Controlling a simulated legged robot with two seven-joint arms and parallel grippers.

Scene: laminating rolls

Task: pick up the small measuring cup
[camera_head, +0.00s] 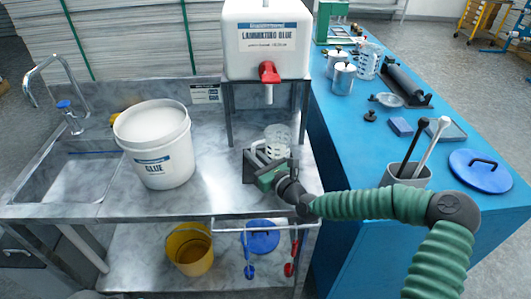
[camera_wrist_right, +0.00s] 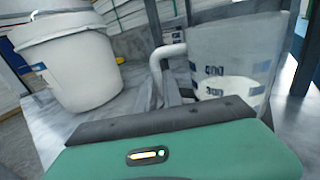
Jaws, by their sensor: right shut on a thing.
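A clear measuring cup (camera_head: 278,136) stands under the glue tank's red tap on the grey marble counter. It also shows close up in the right wrist view (camera_wrist_right: 225,62), with dark scale marks, a pale handle on its left and something white low inside. My right gripper (camera_head: 256,158) is at the cup's handle side and is shut on the handle; its fingers (camera_wrist_right: 172,82) partly show in the wrist view. A second clear measuring cup (camera_head: 367,61) stands on the blue table; I cannot tell which is smaller. My left gripper is not in view.
The laminating glue tank (camera_head: 265,50) stands on a metal frame over the cup. A white glue bucket (camera_head: 155,143) and a sink (camera_head: 75,178) are to the left. The blue table (camera_head: 345,125) holds metal pots, a roller, a tool holder and a blue lid (camera_head: 480,172).

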